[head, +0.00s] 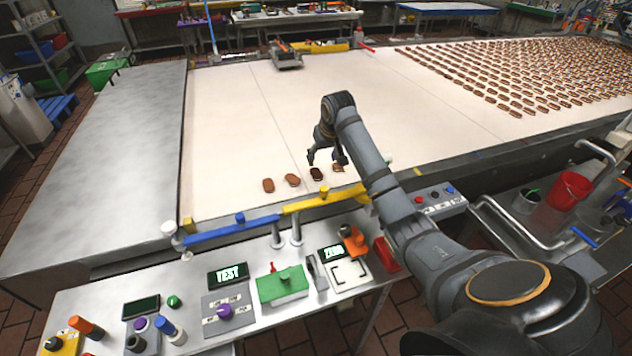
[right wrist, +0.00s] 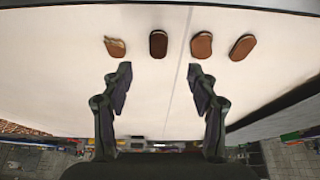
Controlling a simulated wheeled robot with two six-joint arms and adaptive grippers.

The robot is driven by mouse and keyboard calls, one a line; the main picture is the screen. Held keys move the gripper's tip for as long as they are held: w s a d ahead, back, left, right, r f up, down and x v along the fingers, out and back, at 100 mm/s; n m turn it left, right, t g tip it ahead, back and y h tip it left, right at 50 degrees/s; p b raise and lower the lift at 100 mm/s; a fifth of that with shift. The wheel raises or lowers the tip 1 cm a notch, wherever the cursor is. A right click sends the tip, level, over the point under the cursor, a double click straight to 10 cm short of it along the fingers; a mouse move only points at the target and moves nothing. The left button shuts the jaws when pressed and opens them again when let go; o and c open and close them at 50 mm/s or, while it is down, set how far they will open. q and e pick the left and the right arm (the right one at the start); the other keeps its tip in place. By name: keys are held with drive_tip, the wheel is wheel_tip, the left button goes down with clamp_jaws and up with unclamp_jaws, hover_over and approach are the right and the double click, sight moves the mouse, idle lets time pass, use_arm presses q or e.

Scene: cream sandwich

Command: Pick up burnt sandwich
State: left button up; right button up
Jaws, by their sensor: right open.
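The burnt sandwich (head: 316,174) is the darkest of a short row on the near edge of the white belt. It also shows in the right wrist view (right wrist: 158,43), dark brown, beyond the fingertips and between their lines. My right gripper (head: 326,159) is open and empty, pointing down just over the row near the burnt sandwich. Its two fingers are spread wide in the right wrist view (right wrist: 160,85). The gap between fingers and sandwich is hard to judge. My left gripper is in no view.
Lighter brown sandwiches (head: 268,185) (head: 292,180) lie left of the burnt one; a paler, broken-looking one (right wrist: 116,47) lies on its other side. A blue rail (head: 230,231) and a yellow rail (head: 325,200) run along the front. A control table (head: 200,270) stands before them.

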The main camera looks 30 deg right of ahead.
sight(317, 174)
drive_tip(key=p+x, duration=0.1)
drive_tip(key=x, duration=0.4)
drive_tip(key=shift+f, duration=0.25)
drive_tip(key=shift+w+d+f, duration=0.15)
drive_tip(key=shift+w+f, duration=0.1)
drive_tip(key=shift+f, duration=0.2)
drive_tip(key=shift+w+f, duration=0.1)
drive_tip(key=x, duration=0.2)
drive_tip(key=p+x, duration=0.1)
drive_tip(key=x, duration=0.2)
drive_tip(key=shift+w, duration=0.25)
drive_tip(key=shift+s+r, duration=0.1)
drive_tip(key=shift+r, duration=0.15)
drive_tip(key=shift+c, duration=1)
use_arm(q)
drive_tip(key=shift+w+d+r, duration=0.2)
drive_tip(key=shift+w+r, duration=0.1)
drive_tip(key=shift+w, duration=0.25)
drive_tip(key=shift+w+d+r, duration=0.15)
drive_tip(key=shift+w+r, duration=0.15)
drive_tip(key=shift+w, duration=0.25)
use_arm(e)
drive_tip(key=c, duration=0.7)
